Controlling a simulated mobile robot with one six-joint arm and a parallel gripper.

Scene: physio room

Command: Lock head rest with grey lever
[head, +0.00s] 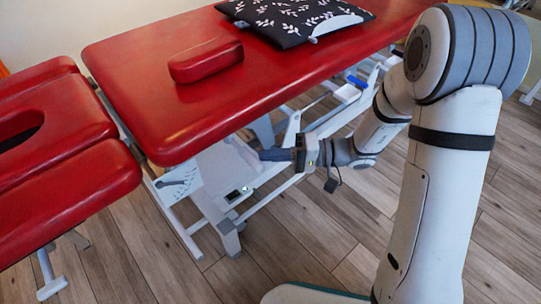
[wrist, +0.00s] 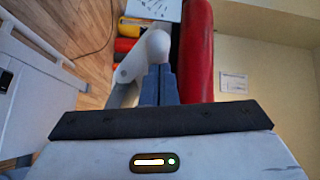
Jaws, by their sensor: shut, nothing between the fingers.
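The head rest (head: 50,128) is a red padded section with a dark face hole, at the left end of the red couch in the head view. My gripper (head: 263,155) is below the couch's near edge, its dark fingers pointing left toward the white frame. In the wrist view the fingers of my gripper (wrist: 159,70) are together and empty. A pale grey rounded bar (wrist: 152,46) shows just beyond the fingertips; I cannot tell whether it is the grey lever or whether they touch. No grey lever is clearly visible in the head view.
The red couch top (head: 150,105) overhangs my gripper and carries a small red cushion (head: 206,61) and a dark patterned pillow (head: 296,18). A red padded edge (wrist: 196,50) runs right of the fingers in the wrist view. The wooden floor (head: 300,235) in front is clear.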

